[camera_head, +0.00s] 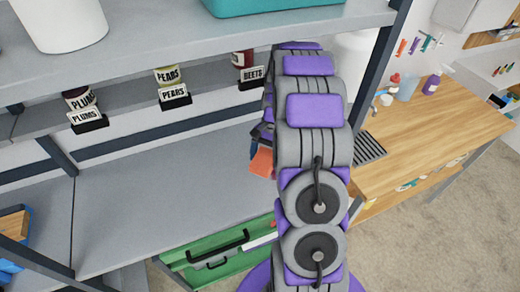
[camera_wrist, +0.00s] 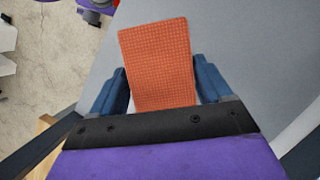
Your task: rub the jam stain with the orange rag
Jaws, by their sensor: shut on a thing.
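The orange rag (camera_wrist: 160,60) is a flat textured rectangle between the two blue fingers of my gripper (camera_wrist: 160,92) in the wrist view. My gripper is shut on it. In the head view a corner of the rag (camera_head: 262,162) shows left of my arm, over the grey shelf (camera_head: 165,195). Most of my gripper is hidden there behind my arm links. I cannot tell whether the rag touches the shelf. No jam stain can be made out in either view; my arm hides part of the shelf.
Labelled jars of plums (camera_head: 82,103), pears (camera_head: 172,88) and beets (camera_head: 244,68) stand on a narrow ledge behind the shelf. A wooden counter (camera_head: 440,130) is at the right. The visible shelf surface left of my arm is clear.

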